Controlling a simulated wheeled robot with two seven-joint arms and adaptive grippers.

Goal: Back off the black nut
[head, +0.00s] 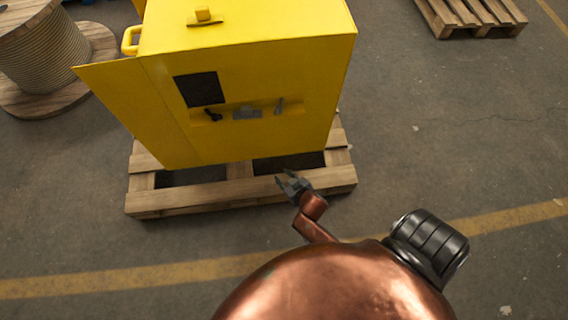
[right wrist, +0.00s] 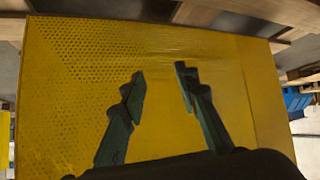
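A yellow machine housing (head: 270,70) stands on a wooden pallet. Its front has a dark square opening (head: 199,89) and a shallow ledge below it. On the ledge are a small black piece (head: 213,115), a grey block-like part (head: 247,112) and a slim grey part (head: 279,105). I cannot tell which, if any, is the black nut. My right gripper (head: 292,185) is in front of the housing, low and right of the ledge parts. In the right wrist view its fingers (right wrist: 160,85) are apart and empty, facing a yellow, partly perforated surface. My left gripper is not in view.
The wooden pallet (head: 170,203) juts out under the housing. A yellow side panel (head: 125,110) angles out at left. A cable reel (head: 45,60) stands at far left, another pallet (head: 470,15) at top right. The floor to the right is clear.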

